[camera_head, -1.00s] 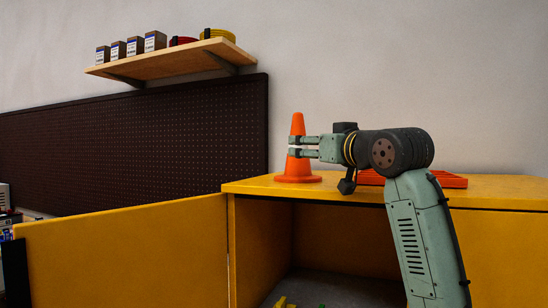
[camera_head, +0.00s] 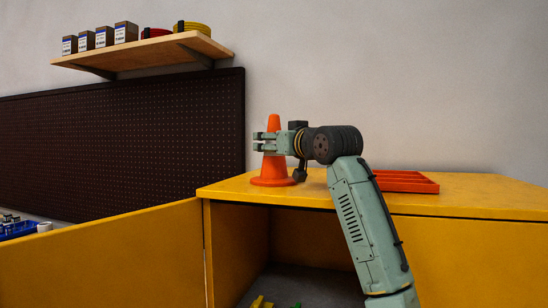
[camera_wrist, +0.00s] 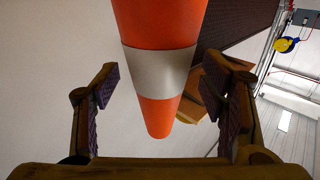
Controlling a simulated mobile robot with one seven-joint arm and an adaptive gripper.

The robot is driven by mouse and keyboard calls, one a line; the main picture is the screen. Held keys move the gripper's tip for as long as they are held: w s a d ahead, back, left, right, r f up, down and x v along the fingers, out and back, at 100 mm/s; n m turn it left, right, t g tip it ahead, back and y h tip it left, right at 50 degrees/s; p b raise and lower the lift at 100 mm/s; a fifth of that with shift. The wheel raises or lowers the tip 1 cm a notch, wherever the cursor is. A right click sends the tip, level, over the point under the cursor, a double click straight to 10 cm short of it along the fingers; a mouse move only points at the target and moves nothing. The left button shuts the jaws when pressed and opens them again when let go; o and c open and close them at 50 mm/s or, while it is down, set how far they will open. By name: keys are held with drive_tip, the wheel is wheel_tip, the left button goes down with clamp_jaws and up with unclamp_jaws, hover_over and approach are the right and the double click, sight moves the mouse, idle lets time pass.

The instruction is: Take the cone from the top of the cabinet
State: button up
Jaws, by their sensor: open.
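The orange cone (camera_head: 271,170) stands upright on the yellow cabinet's top (camera_head: 470,195), near its left front corner. My gripper (camera_head: 258,141) is level with the cone's upper half, and its fingers reach across the cone to just past its left side. In the wrist view the cone (camera_wrist: 160,28) appears tip down with a white band, between the two spread fingers. There is a visible gap on both sides of it. The jaws are open and hold nothing. In the head view the fingers hide the cone's middle.
A red-orange tray (camera_head: 405,176) lies on the cabinet top behind my forearm. The cabinet door (camera_head: 110,255) stands open to the left. A wall shelf (camera_head: 150,53) with boxes and coils is above a dark pegboard (camera_head: 130,140).

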drive_tip(key=shift+w+a, duration=0.1)
drive_tip(key=shift+w, duration=0.2)
drive_tip(key=shift+c, duration=0.2)
clamp_jaws()
idle(0.5)
